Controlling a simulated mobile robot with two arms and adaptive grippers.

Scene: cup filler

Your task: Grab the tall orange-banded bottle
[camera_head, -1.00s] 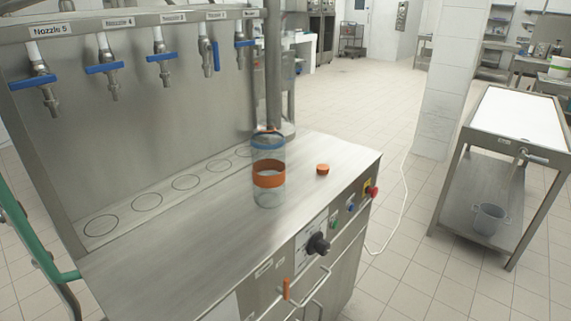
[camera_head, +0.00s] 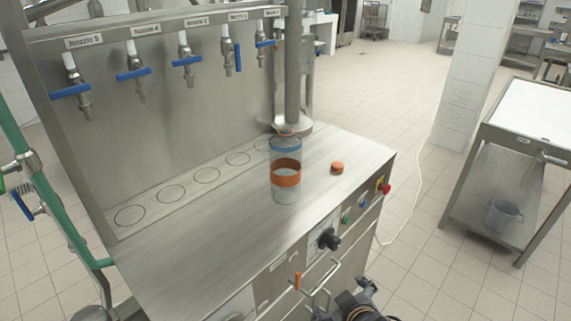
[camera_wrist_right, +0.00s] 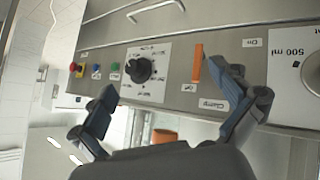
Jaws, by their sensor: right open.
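The tall clear bottle (camera_head: 285,194) with an orange band and a blue band near its top stands upright on the steel counter (camera_head: 215,225) of the filler. In the right wrist view, which is upside down, its orange band (camera_wrist_right: 163,136) shows between the fingers, partly hidden by the gripper body. My right gripper (camera_wrist_right: 178,90) is open and empty, in front of the control panel and apart from the bottle. In the head view, dark parts of my right arm (camera_head: 357,304) show at the bottom edge, below the panel. My left gripper is out of view.
An orange cap (camera_head: 337,168) lies on the counter right of the bottle. The panel front has a black knob (camera_head: 330,240), a red button (camera_head: 384,188), an orange lever (camera_head: 298,281) and a bar handle. Nozzles with blue levers (camera_head: 133,75) hang behind.

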